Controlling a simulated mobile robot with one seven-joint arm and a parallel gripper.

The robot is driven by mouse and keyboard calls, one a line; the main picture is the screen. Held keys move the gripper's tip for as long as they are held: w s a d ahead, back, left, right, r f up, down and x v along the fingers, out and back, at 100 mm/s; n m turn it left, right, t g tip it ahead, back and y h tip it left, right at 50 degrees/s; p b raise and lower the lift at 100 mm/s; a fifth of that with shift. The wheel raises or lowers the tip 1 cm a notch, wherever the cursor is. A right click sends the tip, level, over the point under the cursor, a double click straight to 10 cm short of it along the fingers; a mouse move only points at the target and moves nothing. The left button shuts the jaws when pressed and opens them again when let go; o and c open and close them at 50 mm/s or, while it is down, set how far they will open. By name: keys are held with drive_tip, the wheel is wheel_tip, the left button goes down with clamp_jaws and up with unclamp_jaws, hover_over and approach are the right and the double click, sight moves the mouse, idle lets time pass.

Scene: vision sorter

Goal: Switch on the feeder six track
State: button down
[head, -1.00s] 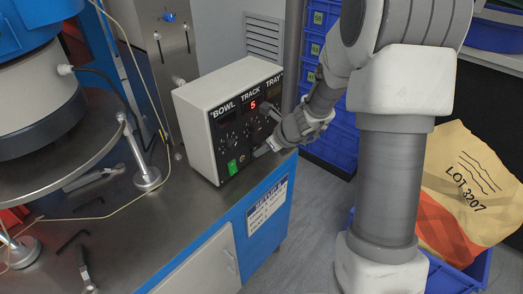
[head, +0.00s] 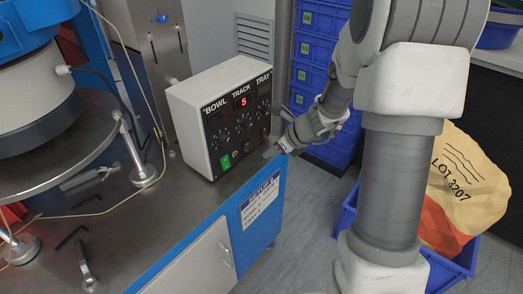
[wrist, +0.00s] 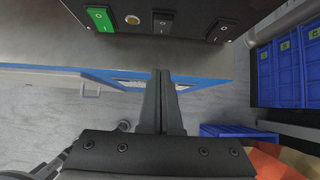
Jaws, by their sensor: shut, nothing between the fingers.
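The white control box (head: 185,122) stands on the bench. Its black panel is labelled BOWL, TRACK and TRAY. A red 5 glows on the TRACK display (head: 243,102); the other two displays look dark. The green rocker switch (head: 225,162) is at the panel's lower left and also shows in the wrist view (wrist: 101,18). There, the middle black rocker (wrist: 163,22) and the right black rocker (wrist: 222,30) sit beside it. Their exact tilt is unclear. My gripper (head: 271,152) is shut and empty, in front of the panel's lower right, apart from it. It points toward the panel in the wrist view (wrist: 161,75).
The steel bench top (head: 130,225) has loose tools at the left. A bowl feeder (head: 45,100) stands at the back left. Blue bins (head: 318,75) are stacked behind my arm. A sack (head: 460,185) sits in a blue crate (head: 350,210) at the right.

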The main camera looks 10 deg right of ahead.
drive_tip(key=s+f+p+v, duration=0.1)
drive_tip(key=v, duration=0.5)
drive_tip(key=shift+d+r+p, duration=0.35)
drive_tip(key=shift+d, duration=0.2)
drive_tip(key=shift+s, duration=0.2)
drive_tip(key=s+a+r+n+g, duration=0.1)
drive_tip(key=s+a+r+n, duration=0.9)
drive_tip(key=n, duration=0.6)
drive_tip(key=s+d+r+n+h, duration=0.3)
drive_tip(key=s+r+n+h, duration=0.3)
drive_tip(key=s+n, duration=0.6)
wheel_tip(320, 180, up, 17)
drive_tip(key=w+y+p, duration=0.1)
drive_tip(key=p, duration=1.5)
drive_tip(key=shift+n+y+p, duration=0.3)
drive_tip(key=shift+n, duration=0.1)
